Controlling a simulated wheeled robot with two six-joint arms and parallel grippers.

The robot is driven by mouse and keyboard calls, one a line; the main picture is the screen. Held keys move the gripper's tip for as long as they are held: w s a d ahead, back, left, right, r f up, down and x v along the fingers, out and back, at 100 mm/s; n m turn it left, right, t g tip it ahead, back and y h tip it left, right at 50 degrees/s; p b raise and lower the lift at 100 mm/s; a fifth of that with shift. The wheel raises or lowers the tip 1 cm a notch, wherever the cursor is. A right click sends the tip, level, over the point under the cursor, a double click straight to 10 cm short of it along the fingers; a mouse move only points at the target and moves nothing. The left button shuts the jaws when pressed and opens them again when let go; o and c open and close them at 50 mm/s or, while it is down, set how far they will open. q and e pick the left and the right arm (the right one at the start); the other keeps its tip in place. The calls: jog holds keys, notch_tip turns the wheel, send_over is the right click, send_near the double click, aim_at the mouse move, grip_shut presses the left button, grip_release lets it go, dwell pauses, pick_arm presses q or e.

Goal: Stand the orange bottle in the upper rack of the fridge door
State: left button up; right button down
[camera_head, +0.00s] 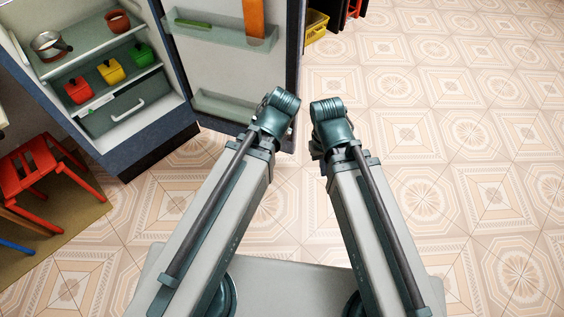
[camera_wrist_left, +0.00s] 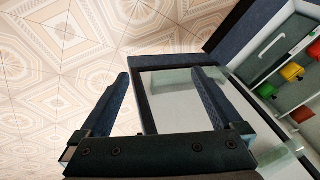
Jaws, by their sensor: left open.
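The orange bottle (camera_head: 253,18) stands upright in the upper rack (camera_head: 218,38) of the open fridge door, at its right end. The bottle's upper part is cut off by the top of the head view. My left gripper shows in the left wrist view (camera_wrist_left: 163,82), open with nothing between its fingers. The door is beyond the fingers there. In the head view my left arm ends in front of the door's lower part, below the bottle and apart from it. My right gripper (camera_head: 316,150) is mostly hidden behind its wrist, so its jaws cannot be judged.
A green item (camera_head: 193,24) lies in the upper rack, left of the bottle. The lower door rack (camera_head: 215,104) looks empty. The fridge shelves hold a pot (camera_head: 48,45), a bowl (camera_head: 118,21) and coloured containers (camera_head: 110,71). A yellow crate (camera_head: 316,25) stands right of the door. The floor right is clear.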

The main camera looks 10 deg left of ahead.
pick_arm(q)
jog(key=s+d+f+m+g+h, duration=0.1)
jog(key=s+d+m+g, duration=0.2)
jog(key=s+d, duration=0.2)
jog(key=s, duration=0.3)
jog(key=shift+s+d+f+g+h, duration=0.15)
jog(key=shift+d+f+g+h, duration=0.15)
jog(key=shift+g+h, duration=0.1)
